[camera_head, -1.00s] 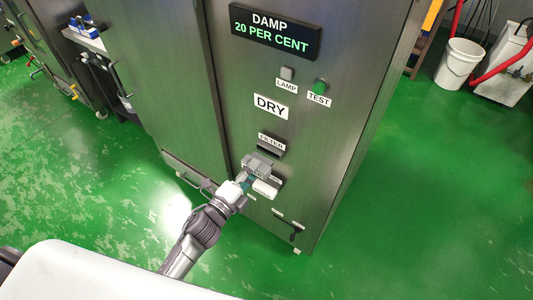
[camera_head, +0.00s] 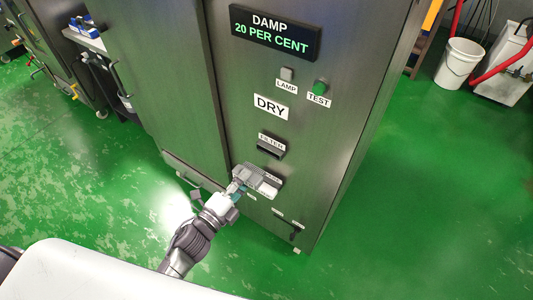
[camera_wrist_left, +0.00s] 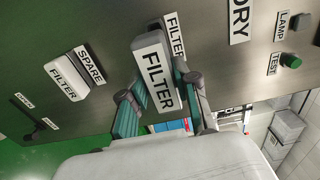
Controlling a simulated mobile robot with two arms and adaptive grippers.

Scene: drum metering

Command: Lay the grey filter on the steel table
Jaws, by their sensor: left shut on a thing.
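The grey filter (camera_head: 248,174) is in my left gripper, held out in front of the dark cabinet. In the left wrist view the grey filter (camera_wrist_left: 158,72) shows its white FILTER label between the teal fingers. My left gripper (camera_head: 240,188) is shut on it, also seen in the left wrist view (camera_wrist_left: 160,100). The FILTER slot (camera_head: 269,150) just above looks dark and empty. I cannot make out the steel table for certain in these views. My right gripper is not in view.
A white spare filter (camera_wrist_left: 67,76) sits in the cabinet (camera_head: 340,120) by the SPARE label, close beside the held filter. The display (camera_head: 275,32) reads DAMP 20 PER CENT. Green floor (camera_head: 430,200) is open at the right; a white bucket (camera_head: 459,63) stands farther back.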

